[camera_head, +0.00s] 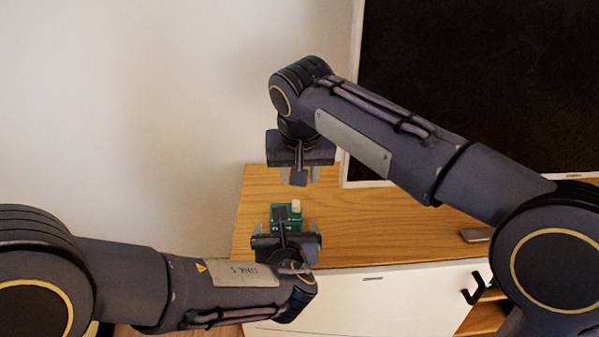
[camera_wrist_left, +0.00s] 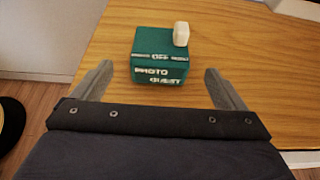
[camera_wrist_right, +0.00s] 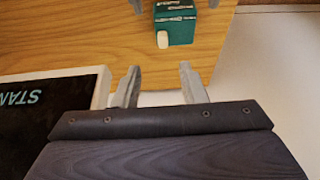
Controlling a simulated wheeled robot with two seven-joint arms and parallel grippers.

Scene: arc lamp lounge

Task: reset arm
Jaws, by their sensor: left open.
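My left gripper (camera_head: 286,236) is open and empty at the front left of the wooden cabinet top. My right gripper (camera_head: 300,178) points down above the back left of the cabinet top. Its fingers (camera_wrist_right: 158,88) are apart with nothing between them. The box (camera_wrist_right: 175,24) is ahead of it in the right wrist view.
A small grey object (camera_head: 475,235) lies near the front edge. A black hook shape (camera_head: 472,290) is at the cabinet front. A bare wall (camera_head: 130,120) is on the left.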

